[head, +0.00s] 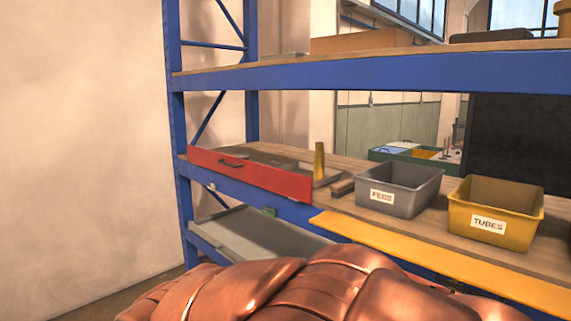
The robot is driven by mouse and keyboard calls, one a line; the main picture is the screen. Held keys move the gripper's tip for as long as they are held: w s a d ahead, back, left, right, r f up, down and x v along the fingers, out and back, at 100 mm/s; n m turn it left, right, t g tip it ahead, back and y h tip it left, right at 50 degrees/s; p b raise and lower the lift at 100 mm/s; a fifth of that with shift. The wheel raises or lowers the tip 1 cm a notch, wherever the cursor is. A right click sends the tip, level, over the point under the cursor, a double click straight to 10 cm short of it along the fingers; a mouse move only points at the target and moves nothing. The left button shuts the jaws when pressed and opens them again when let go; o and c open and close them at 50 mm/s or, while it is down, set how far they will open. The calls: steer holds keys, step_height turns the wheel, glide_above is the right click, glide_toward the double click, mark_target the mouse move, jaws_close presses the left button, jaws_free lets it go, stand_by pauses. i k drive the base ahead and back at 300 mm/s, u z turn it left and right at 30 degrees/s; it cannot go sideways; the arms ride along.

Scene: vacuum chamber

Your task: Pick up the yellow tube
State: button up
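A yellow tube (319,163) stands upright on the middle shelf of a blue rack, left of the grey bin. Its lower end is close to the right end of a red panel, and I cannot tell exactly what it rests on. My gripper is not in view.
The red panel (245,176) with a dark handle lies along the shelf's front edge. The upper shelf (400,72) runs above, and a blue upright (174,115) stands at left.

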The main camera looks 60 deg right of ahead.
mark_target(319, 167)
steer(key=z, duration=0.1)
steer(key=i, duration=1.6)
steer(key=z, duration=1.2)
steer(key=i, duration=0.9)
steer(key=z, duration=1.05)
